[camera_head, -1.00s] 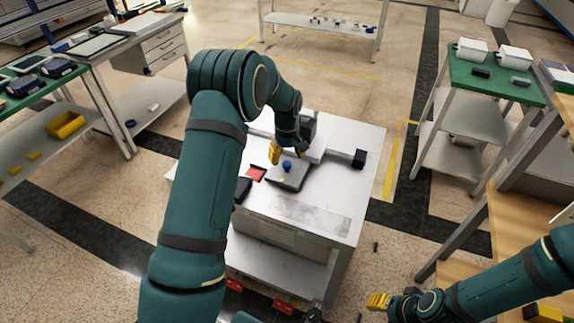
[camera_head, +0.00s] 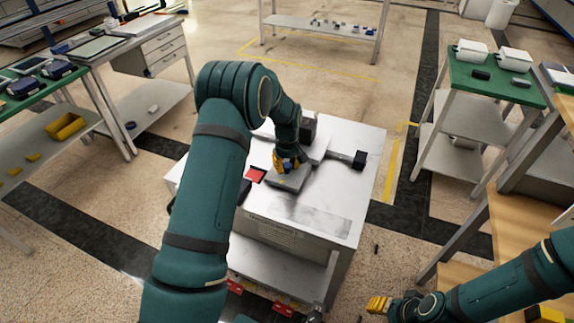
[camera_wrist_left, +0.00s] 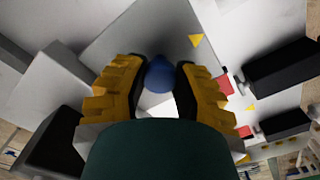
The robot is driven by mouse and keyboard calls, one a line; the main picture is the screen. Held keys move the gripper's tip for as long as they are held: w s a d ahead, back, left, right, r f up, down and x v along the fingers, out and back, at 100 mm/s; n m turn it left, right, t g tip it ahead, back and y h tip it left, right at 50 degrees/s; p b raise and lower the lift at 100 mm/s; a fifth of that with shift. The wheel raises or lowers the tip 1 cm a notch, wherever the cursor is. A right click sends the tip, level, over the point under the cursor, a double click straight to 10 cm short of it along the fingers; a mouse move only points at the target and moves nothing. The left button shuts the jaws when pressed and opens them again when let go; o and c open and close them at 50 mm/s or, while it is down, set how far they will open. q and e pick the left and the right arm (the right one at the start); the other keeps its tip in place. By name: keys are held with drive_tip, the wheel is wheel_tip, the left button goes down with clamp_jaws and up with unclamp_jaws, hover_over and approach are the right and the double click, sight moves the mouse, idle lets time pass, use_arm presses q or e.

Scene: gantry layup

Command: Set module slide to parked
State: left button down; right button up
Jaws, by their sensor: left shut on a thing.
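The module slide is a grey block (camera_head: 287,181) on top of the white cart, with a blue knob (camera_wrist_left: 158,74) on it. My left gripper (camera_head: 286,165) reaches down over the block. In the left wrist view, its yellow fingers (camera_wrist_left: 158,88) are shut on the blue knob, one on each side. The fingers mostly hide the knob in the head view. A red patch (camera_head: 255,174) lies left of the block. My right gripper (camera_head: 378,303) is low at right, away from the cart; its fingers are too small to judge.
The cart top (camera_head: 340,180) has free room to the right and front of the block. A black block (camera_head: 359,159) stands at the right end of a grey bar. A dark box (camera_head: 308,130) stands behind the slide. A green-topped table (camera_head: 510,92) stands at right.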

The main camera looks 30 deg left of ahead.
use_arm(q)
drive_tip(key=a, duration=0.6)
drive_tip(key=s+a, duration=0.1)
drive_tip(key=a, duration=0.6)
drive_tip(key=a+b, duration=0.1)
drive_tip(key=a, duration=0.5)
drive_tip(key=shift+s+a+f, duration=0.1)
drive_tip(key=shift+s+a, duration=0.05)
drive_tip(key=shift+a, duration=0.2)
drive_tip(key=c, duration=0.6)
unclamp_jaws()
drive_tip(key=shift+r, duration=0.4)
wheel_tip(320, 180, up, 11)
drive_tip(key=shift+r, duration=0.15)
